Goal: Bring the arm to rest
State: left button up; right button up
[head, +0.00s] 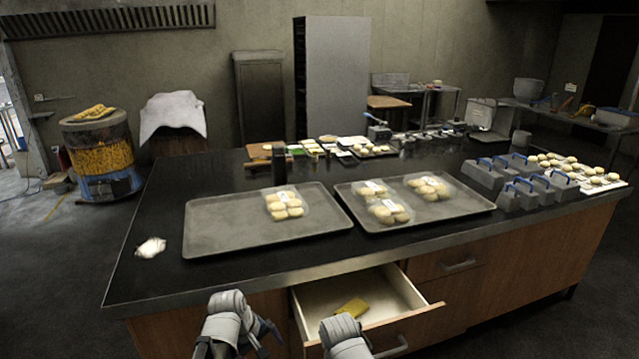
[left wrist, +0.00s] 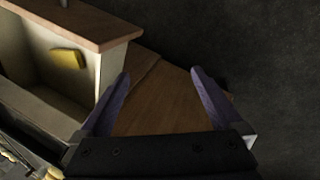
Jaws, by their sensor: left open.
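My left arm comes in at the bottom of the head view, and its gripper (head: 268,334) is in front of the counter, to the left of the open drawer. In the left wrist view my left gripper (left wrist: 159,74) has its two purple-grey fingers spread wide with nothing between them. Wooden cabinet front shows behind the fingers. My right arm (head: 345,338) shows only as a grey link at the bottom edge, in front of the drawer; I cannot make out its gripper.
The drawer (head: 368,290) is pulled out and holds a yellow item (head: 352,307); it also shows in the left wrist view (left wrist: 68,59). On the black counter (head: 150,215) are two trays (head: 225,238) (head: 440,212) with bagged buns and a white crumpled thing (head: 150,247).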

pick_arm(q)
jog(key=s+a+m+g+y, duration=0.1)
jog(key=s+a+m+y, duration=0.3)
jog(key=m, duration=0.5)
jog(key=s+d+r+m+p, duration=0.1)
jog(key=s+d+r+p, duration=0.2)
jog(key=d+r+p, duration=0.1)
jog(key=s+d+r+m+g+p, duration=0.1)
jog(key=s+d+r+m+p, duration=0.1)
jog(key=d, duration=0.5)
notch_tip(320, 180, up, 2)
jog(key=s+p, duration=0.1)
jog(key=p, duration=0.2)
jog(key=shift+s+d+r+m, duration=0.2)
jog(key=shift+s+m, duration=0.1)
jog(key=shift+s, duration=0.1)
pick_arm(e)
notch_tip(320, 180, up, 9)
jog(key=shift+r, duration=0.1)
